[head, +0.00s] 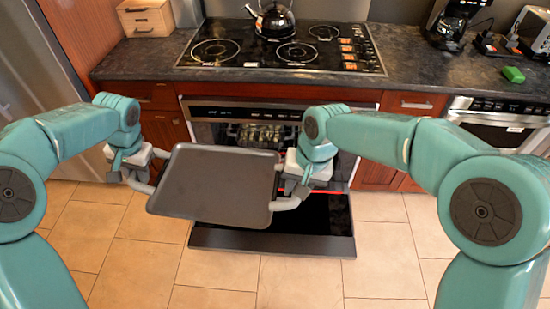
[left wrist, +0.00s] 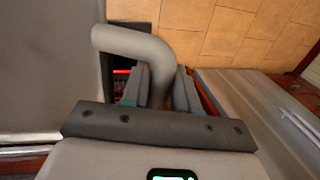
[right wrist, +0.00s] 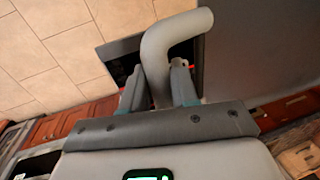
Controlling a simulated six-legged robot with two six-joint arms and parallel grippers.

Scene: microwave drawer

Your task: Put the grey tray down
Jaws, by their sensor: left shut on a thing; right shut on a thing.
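The grey tray (head: 218,184) is held up in front of the stove, above the floor, slightly tilted in the head view. It has a curved tube handle at each side. My left gripper (head: 136,172) is shut on the left handle, which shows between the fingers in the left wrist view (left wrist: 140,42). My right gripper (head: 293,190) is shut on the right handle, which shows in the right wrist view (right wrist: 165,45). The tray looks empty. It hides part of the open oven door behind and below it.
The oven door (head: 270,241) is folded down low, with a dark inner face; a rack shows in the oven (head: 260,134). Above are the cooktop (head: 280,47) with a kettle (head: 274,20) and the dark counter (head: 430,72). A green block (head: 513,74) lies on the counter. Tiled floor is clear in front.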

